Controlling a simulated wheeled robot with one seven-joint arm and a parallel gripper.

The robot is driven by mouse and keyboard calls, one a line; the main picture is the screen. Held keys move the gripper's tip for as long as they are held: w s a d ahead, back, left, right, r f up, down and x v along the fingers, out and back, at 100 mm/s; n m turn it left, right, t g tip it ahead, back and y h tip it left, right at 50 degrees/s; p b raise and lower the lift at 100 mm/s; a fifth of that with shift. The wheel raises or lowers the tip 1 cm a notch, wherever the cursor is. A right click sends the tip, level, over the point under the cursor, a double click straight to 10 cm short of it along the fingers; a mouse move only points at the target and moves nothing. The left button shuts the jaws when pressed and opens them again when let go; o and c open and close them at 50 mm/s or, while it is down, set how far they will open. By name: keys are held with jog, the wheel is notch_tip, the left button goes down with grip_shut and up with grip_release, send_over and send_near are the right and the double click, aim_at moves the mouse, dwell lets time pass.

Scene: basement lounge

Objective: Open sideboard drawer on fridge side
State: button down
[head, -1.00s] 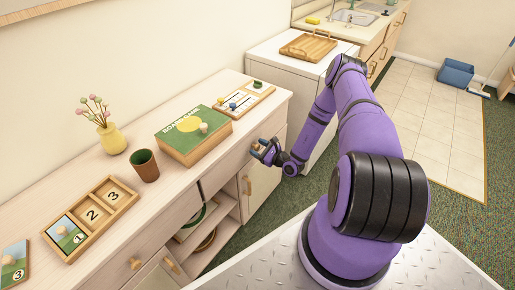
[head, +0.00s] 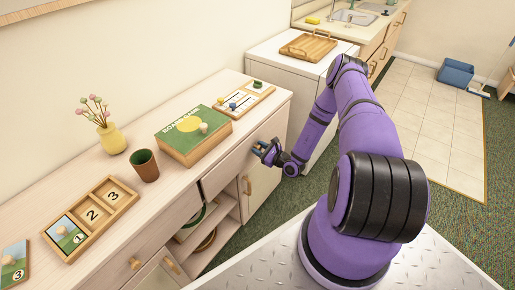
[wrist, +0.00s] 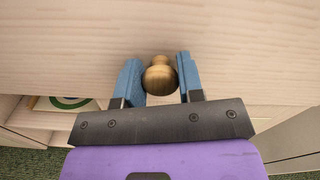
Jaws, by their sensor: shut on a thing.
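The pale wood sideboard (head: 75,258) runs along the wall at left. Its drawer on the fridge side (head: 228,168) is at the right end, above an open shelf and a cupboard door. The drawer seems to stand slightly out, though the gap is hard to make out. My gripper (head: 263,149) is at the drawer front. In the wrist view the blue fingers of my gripper (wrist: 160,78) are on both sides of the round wooden knob (wrist: 160,75), shut on it. The white fridge (head: 280,60) stands beyond the sideboard's right end.
On the sideboard top are a green game box (head: 194,134), a bead board (head: 244,98), a brown cup (head: 145,165), a yellow vase (head: 111,138) and a numbered tray (head: 91,219). A wooden tray (head: 307,46) lies on the fridge. Green carpet is open in front.

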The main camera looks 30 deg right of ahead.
jog(key=v, duration=2.5)
jog(key=shift+s, duration=0.3)
jog(key=shift+d+r, duration=0.1)
jog(key=c, duration=0.7)
grip_release()
jog(key=shift+c, duration=0.2)
jog(key=v, duration=1)
jog(key=shift+s+d, duration=0.15)
jog(key=shift+s, duration=0.2)
jog(key=shift+r, duration=0.1)
